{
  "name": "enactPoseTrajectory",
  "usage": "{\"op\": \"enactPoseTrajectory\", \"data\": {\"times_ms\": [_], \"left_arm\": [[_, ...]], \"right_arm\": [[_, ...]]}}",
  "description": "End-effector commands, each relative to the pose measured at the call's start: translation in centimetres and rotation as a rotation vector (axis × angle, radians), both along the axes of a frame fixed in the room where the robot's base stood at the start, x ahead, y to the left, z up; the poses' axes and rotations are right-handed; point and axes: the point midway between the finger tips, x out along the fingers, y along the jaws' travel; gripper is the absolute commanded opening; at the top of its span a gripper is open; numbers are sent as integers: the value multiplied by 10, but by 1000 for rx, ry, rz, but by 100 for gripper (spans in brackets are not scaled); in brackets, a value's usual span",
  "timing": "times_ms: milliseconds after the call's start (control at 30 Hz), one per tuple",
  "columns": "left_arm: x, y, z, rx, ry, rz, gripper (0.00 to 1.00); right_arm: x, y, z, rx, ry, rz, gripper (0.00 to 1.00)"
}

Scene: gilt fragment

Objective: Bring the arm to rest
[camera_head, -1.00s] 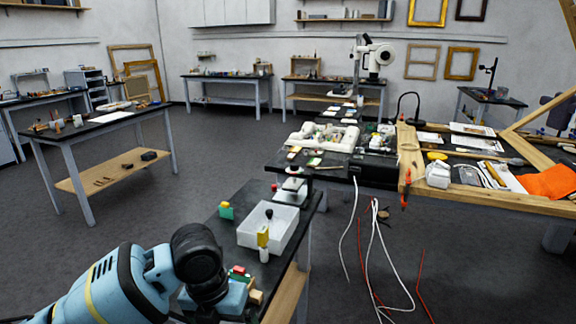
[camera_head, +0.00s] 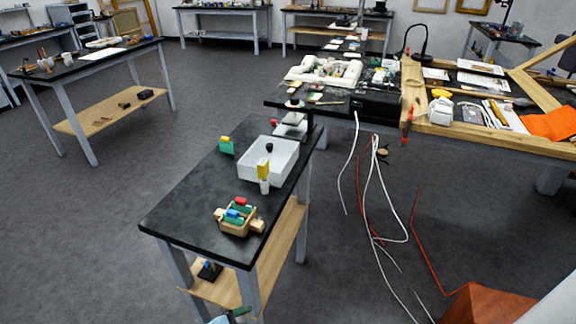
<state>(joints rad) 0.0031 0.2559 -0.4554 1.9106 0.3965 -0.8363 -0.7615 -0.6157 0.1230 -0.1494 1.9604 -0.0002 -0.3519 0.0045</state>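My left arm is almost wholly out of the head view. Only a small light-blue and dark piece (camera_head: 222,317), which looks like part of it, shows at the bottom edge below the near table. No gripper fingers can be made out, and my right arm does not show. The near black-topped table (camera_head: 185,198) stands clear of any arm. On it a small wooden holder (camera_head: 236,228) carries red, blue and green pieces.
A white bin (camera_head: 287,155) stands on the near table, with a yellow-topped bottle (camera_head: 264,175) by it. A green-and-yellow block (camera_head: 227,146) is to its left. The workbench (camera_head: 440,128) is at the right. White cables (camera_head: 373,190) hang to the floor. A reddish-brown box (camera_head: 487,306) is at lower right.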

Motion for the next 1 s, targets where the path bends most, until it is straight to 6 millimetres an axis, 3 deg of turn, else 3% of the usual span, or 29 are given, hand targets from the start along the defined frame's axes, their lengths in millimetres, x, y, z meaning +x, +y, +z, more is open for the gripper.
{"op": "enactPoseTrajectory", "data": {"times_ms": [200,400,500,667,1000], "left_arm": [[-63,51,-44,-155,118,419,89],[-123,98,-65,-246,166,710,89],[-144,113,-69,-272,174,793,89],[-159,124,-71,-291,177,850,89],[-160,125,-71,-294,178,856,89]], "right_arm": [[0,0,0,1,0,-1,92],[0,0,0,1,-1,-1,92],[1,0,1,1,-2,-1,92],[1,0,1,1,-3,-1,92],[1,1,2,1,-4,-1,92]]}}
